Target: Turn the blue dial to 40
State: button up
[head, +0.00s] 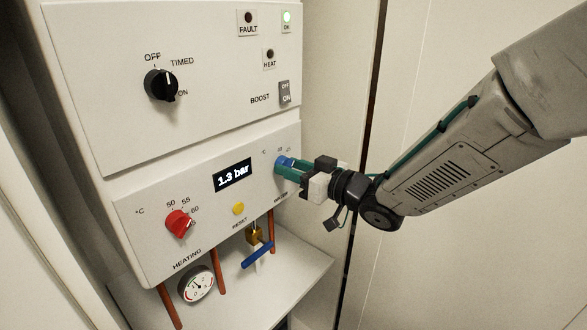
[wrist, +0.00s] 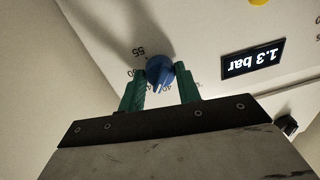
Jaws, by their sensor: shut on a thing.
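The blue dial (head: 284,161) sits at the right end of the lower white panel, above the partly hidden WATER label. My gripper (head: 289,169) is shut on it from the right, and its green fingers cover much of the dial and its scale. In the wrist view, the blue dial (wrist: 160,70) lies between the two green fingertips of my gripper (wrist: 161,82). Upside-down scale numbers show around the dial there, 55 being the clearest. I cannot tell exactly which number the dial points to.
The display (head: 233,175) reads 1.3 bar. A red heating dial (head: 179,223), a yellow reset button (head: 238,209) and a black selector (head: 160,85) are on the panels. A blue valve handle (head: 258,255) and copper pipes hang below. A wall stands close on the right.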

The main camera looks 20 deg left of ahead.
jog(key=shift+n+h, duration=0.3)
jog(key=shift+n, duration=3.3)
jog(key=o, duration=1)
jog(key=shift+d, duration=0.1)
jog(key=v, duration=0.7)
jog(key=shift+s+d, duration=0.25)
jog(key=shift+d, duration=0.05)
